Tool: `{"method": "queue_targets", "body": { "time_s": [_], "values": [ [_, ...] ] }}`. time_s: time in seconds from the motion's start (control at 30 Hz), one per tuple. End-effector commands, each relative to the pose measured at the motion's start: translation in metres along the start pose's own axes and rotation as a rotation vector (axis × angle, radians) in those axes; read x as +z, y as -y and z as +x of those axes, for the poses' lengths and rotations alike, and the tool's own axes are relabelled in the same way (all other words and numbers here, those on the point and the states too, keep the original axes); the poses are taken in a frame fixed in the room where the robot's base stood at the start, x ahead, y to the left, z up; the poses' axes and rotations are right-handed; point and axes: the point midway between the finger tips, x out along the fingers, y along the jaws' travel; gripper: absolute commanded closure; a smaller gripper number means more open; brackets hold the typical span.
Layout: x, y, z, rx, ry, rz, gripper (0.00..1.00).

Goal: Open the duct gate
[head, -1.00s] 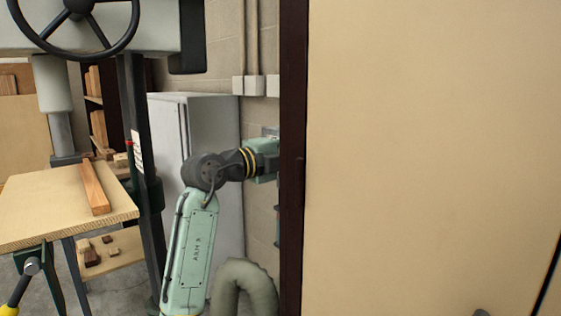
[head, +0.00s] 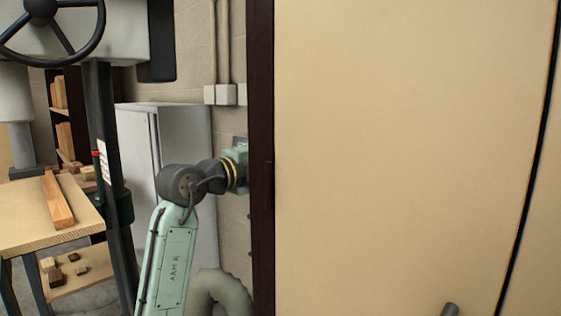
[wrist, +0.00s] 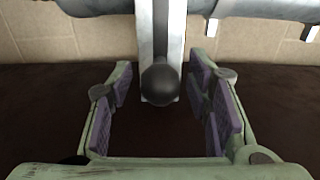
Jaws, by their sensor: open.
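In the wrist view, a black ball knob (wrist: 160,84) sits at the end of a flat pale metal bar (wrist: 168,30), which looks like the duct gate's handle. The bar runs up to a grey duct (wrist: 255,8) along the top edge. My gripper (wrist: 160,70) is open, with a purple-padded finger on each side of the knob. The knob is between the fingers with gaps on both sides, and no contact shows. In the head view my gripper, the knob and the duct gate are hidden behind a tall dark-edged panel.
The large beige panel (head: 400,150) with a dark edge (head: 261,150) fills the head view's right. At left stand a machine with a handwheel (head: 50,25), a wooden table (head: 35,220) and a grey cabinet (head: 185,160). A thick hose (head: 220,292) is low beside my arm.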

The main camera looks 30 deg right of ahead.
Motion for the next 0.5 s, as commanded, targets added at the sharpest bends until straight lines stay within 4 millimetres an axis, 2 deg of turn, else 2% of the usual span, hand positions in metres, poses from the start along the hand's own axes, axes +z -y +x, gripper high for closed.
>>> {"method": "queue_targets", "body": {
  "time_s": [0.17,0.27,0.5],
  "values": [
    [0.0,0.0,-0.002,-0.001,0.0,0.0,0.55],
    [0.001,0.001,-0.009,-0.002,0.001,0.0,0.55],
    [0.001,0.0,-0.056,-0.002,0.003,0.001,0.55]
  ]
}}
